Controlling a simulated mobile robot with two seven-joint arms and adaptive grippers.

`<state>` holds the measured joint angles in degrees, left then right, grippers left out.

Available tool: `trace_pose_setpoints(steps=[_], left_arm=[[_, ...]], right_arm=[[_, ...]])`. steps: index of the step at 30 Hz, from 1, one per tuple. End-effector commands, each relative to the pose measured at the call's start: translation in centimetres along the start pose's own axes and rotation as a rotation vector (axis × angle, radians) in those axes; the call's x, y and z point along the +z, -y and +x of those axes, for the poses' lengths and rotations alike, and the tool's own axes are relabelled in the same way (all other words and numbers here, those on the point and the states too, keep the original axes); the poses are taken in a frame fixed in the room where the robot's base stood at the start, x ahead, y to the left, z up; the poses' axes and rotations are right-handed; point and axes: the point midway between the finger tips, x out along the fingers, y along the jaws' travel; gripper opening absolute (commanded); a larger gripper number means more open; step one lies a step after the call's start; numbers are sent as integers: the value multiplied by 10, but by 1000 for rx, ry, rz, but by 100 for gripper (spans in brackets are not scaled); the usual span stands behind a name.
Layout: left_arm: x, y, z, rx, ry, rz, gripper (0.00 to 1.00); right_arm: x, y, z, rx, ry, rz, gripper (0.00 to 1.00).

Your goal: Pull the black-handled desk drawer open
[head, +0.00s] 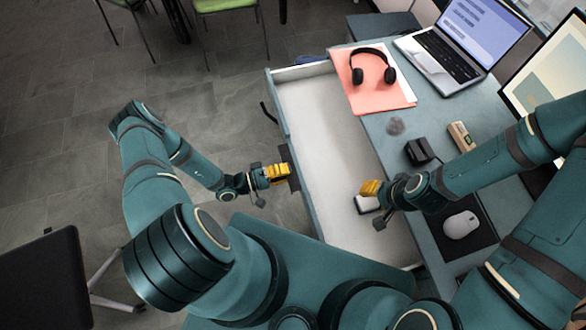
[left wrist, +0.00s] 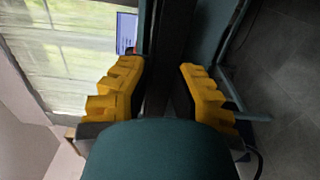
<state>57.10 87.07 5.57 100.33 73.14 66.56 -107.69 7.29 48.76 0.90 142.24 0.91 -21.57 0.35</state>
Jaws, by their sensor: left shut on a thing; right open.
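The desk drawer (head: 315,110) stands pulled out from the desk, its white inside showing in the head view. A black curved handle (head: 268,112) sticks out from its front at the upper left. My left gripper (head: 278,173) is at the drawer front, lower down, shut on a dark handle part there. In the left wrist view, a dark vertical bar (left wrist: 168,60) runs between the yellow fingers of the left gripper (left wrist: 160,88); the exact contact is hidden. My right gripper (head: 370,188) is open above the drawer's right side, near the desk edge.
On the desk (head: 380,130) are headphones (head: 372,66) on a pink folder (head: 395,97), a laptop (head: 465,40), a black box (head: 418,151) and a mouse (head: 460,225). A small white-topped thing (head: 366,204) lies below my right gripper.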

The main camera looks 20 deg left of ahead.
Motion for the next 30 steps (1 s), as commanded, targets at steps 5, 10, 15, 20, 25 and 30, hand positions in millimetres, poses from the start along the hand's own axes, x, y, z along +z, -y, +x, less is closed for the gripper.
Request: trace_pose_setpoints(steps=[5, 10, 15, 20, 25, 30], left_arm=[[0, 6, -6, -17, -1, -2, 0], [0, 6, -6, -18, -1, -1, 0], [0, 6, -6, -17, -2, -1, 41], [0, 4, -4, -12, -1, 0, 50], [0, 2, -4, -8, 0, 0, 50], [-1, 2, -16, -8, -2, 1, 50]], right_arm=[[0, 0, 0, 0, 0, 0, 47], [0, 0, 1, 0, 0, 0, 47], [0, 0, 0, 0, 0, 0, 47], [0, 0, 0, 0, 0, 0, 47], [0, 0, 0, 0, 0, 0, 47], [0, 0, 0, 0, 0, 0, 47]])
